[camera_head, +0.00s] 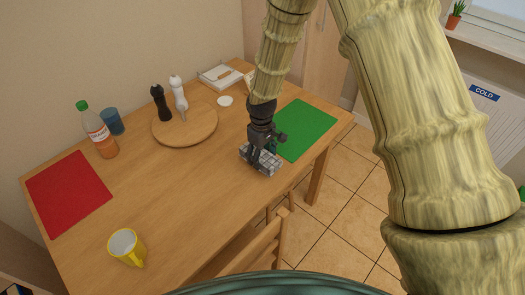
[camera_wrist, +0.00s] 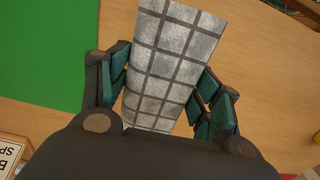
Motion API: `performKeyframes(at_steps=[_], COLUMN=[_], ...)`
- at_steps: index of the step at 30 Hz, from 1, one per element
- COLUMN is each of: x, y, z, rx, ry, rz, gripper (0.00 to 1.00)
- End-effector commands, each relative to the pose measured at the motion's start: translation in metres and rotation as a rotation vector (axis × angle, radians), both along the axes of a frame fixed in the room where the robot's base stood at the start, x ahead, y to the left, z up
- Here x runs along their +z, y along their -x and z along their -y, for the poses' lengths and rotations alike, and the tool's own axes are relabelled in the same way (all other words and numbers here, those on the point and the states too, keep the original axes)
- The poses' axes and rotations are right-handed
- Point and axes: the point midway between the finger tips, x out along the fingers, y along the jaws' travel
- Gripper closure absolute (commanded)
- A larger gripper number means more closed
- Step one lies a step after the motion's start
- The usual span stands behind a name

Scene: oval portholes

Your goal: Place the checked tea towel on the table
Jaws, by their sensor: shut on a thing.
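The checked tea towel (camera_head: 262,159) is a folded grey and white bundle at the right part of the wooden table (camera_head: 190,185). It also shows in the wrist view (camera_wrist: 172,65), running up from between the fingers. My gripper (camera_head: 262,150) is shut on the towel, with one teal-padded finger on each side of it in the wrist view (camera_wrist: 160,85). The towel is at or just above the tabletop, left of the green mat; I cannot tell whether it touches the wood. The gripper's palm hides the towel's lower end in the wrist view.
A green mat (camera_head: 302,130) lies to the right and a red mat (camera_head: 68,191) to the left. A round board (camera_head: 186,127) holds black and white mills. A chair (camera_head: 252,240) is at the front edge. The table's middle is clear.

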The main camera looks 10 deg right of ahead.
Motion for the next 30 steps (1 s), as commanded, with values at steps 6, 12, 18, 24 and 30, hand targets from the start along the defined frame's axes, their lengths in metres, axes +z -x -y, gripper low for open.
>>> performKeyframes(at_steps=[6,12,18,24,30], x=[-0.002,-0.005,-0.019,-0.036,-0.039], y=[-0.031,-0.038,-0.037,-0.038,-0.038], z=[0.012,0.014,0.014,0.014,0.014], rx=[-0.001,0.0,0.0,0.0,0.0], ry=[-0.001,0.001,0.001,0.0,0.0], rz=[0.001,-0.001,-0.003,0.0,0.0], gripper=[0.55,0.55,0.55,0.55,0.55])
